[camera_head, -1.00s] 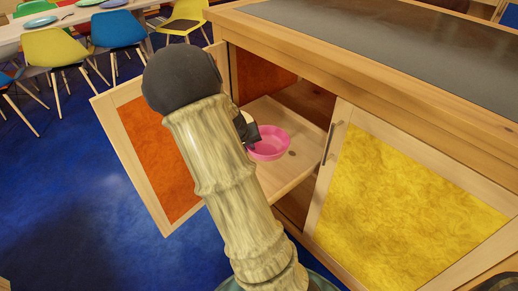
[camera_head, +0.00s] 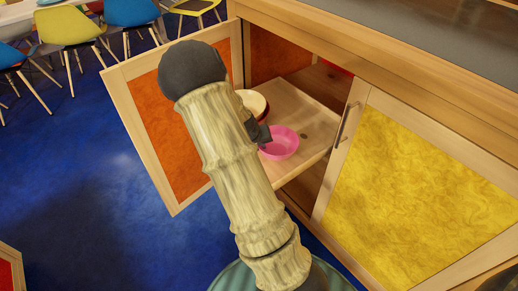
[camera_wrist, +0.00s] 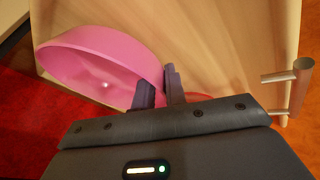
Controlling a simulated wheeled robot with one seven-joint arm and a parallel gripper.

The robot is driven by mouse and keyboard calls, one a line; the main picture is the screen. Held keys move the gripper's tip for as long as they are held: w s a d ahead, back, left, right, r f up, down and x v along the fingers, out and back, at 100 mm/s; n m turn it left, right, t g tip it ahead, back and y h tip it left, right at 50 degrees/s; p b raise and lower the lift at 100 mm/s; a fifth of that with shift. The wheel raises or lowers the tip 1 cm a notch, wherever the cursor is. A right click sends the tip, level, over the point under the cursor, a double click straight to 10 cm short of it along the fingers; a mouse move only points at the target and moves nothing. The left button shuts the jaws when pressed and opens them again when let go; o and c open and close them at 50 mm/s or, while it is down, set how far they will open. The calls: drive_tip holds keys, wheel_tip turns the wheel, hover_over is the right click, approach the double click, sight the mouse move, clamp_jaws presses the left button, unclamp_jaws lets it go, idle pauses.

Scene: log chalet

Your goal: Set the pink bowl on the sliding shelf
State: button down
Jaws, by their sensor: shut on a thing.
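The pink bowl (camera_head: 280,141) is at the front part of the pulled-out sliding shelf (camera_head: 312,115) in the open cabinet. My gripper (camera_head: 262,134) is at its left side, partly hidden behind my arm. In the wrist view, my gripper's fingers (camera_wrist: 160,88) are shut on the rim of the pink bowl (camera_wrist: 95,50), with the pale wooden shelf (camera_wrist: 225,45) behind it. The bowl looks tilted in that view. I cannot tell whether its base touches the shelf.
A cream and dark-red dish (camera_head: 252,101) is on the shelf, left of the bowl. An orange-panelled door (camera_head: 172,130) stands open at left; a yellow-panelled door (camera_head: 410,175) is shut at right. A red thing shows deeper in the cabinet. Chairs stand at upper left.

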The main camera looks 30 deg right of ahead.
drive_tip(key=shift+f, duration=0.5)
drive_tip(key=shift+f, duration=0.1)
drive_tip(key=c, duration=1.5)
unclamp_jaws()
drive_tip(key=shift+o, duration=0.2)
drive_tip(key=shift+a+r, duration=0.1)
drive_tip(key=shift+r, duration=0.2)
drive_tip(key=p+v, duration=0.3)
drive_tip(key=v, duration=0.8)
drive_tip(key=shift+s+r, duration=0.15)
drive_tip(key=shift+r, duration=0.1)
drive_tip(key=shift+a, duration=0.1)
